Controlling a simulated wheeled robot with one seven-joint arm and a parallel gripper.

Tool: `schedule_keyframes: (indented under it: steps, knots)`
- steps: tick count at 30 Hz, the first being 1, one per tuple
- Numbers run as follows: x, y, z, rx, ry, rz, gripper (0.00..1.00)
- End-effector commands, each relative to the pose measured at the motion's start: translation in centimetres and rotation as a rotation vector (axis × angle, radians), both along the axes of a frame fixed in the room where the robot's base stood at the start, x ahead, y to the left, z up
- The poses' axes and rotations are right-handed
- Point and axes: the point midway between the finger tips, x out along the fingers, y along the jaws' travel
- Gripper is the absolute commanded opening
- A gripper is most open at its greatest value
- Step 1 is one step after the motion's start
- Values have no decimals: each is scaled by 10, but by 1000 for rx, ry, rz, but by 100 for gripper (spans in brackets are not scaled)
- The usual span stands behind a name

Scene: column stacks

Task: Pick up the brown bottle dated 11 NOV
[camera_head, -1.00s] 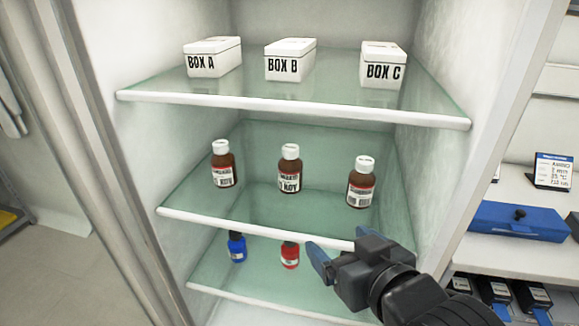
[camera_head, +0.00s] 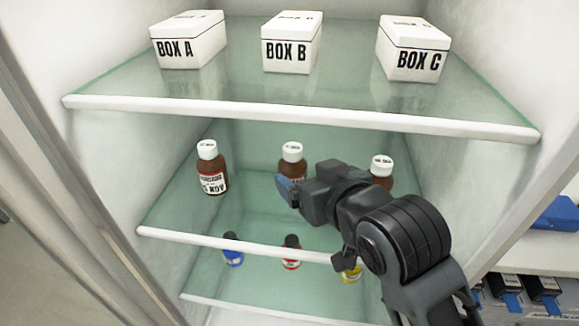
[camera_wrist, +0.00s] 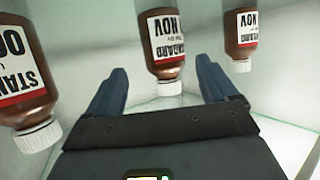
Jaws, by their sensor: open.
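Three brown bottles with white caps stand on the middle glass shelf. The left bottle (camera_head: 212,170) has a label ending in "5 NOV", its first digit unclear. The middle bottle (camera_head: 292,160) is partly hidden behind my gripper (camera_head: 289,190). The right bottle (camera_head: 382,170) is mostly hidden by my arm. The wrist view is upside down. There the middle bottle (camera_wrist: 163,45) reads "NOV", its day number cut off, and sits between my open, empty fingers, apparently beyond their tips. The bottle at its left (camera_wrist: 22,70) reads "OC"; the one at its right (camera_wrist: 241,35) reads "NOV".
White boxes A (camera_head: 188,42), B (camera_head: 291,45) and C (camera_head: 413,50) stand on the upper shelf (camera_head: 300,115), above my arm. Small blue (camera_head: 232,252), red (camera_head: 291,255) and yellow (camera_head: 351,273) bottles are below. Cabinet walls close both sides.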

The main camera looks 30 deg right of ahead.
Motion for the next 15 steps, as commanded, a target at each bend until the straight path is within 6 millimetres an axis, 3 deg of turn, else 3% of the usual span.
schedule_keyframes:
  steps: [15]
  knots:
    - [54,3,-22,1,1,0,86]
